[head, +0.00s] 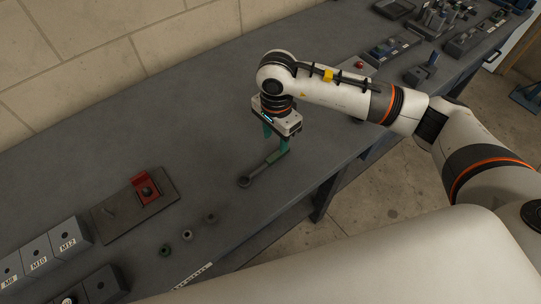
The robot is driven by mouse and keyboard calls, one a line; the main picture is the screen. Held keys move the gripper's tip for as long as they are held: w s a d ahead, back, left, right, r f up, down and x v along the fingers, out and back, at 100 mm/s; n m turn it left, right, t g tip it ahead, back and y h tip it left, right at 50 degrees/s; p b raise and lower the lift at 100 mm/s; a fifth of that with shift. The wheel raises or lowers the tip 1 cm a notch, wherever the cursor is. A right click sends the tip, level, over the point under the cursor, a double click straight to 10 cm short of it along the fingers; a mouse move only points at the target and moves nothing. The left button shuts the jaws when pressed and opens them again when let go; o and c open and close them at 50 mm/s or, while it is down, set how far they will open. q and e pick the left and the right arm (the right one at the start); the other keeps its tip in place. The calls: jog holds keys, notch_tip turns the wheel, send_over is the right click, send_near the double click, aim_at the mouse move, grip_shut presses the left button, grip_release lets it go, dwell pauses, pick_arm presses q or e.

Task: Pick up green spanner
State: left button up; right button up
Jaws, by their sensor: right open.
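The green spanner (263,168) lies on the dark grey workbench (222,130), with its grey ring end toward the lower left and its green part toward the upper right. My right gripper (276,142) points down over the green end. It is open, with its fingers close to the spanner; I cannot tell whether they touch it. The gripper hides the far end of the spanner. My left gripper is not in view.
A grey plate with a red block (147,188) lies to the left. Small nuts (187,235) sit in front of it. Labelled bins (68,241) stand at lower left. Trays of parts (392,48) are at the far right. The bench is clear around the spanner.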

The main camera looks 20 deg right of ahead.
aim_at(275, 155)
jog(key=shift+f, duration=0.75)
jog(key=shift+f+p, duration=0.3)
jog(key=shift+p, duration=0.1)
notch_tip(275, 155, down, 4)
jog(key=shift+s+a+r+p, duration=0.1)
jog(key=shift+r+p, duration=0.1)
jog(key=shift+p, duration=0.6)
jog(key=shift+f, duration=0.5)
grip_shut()
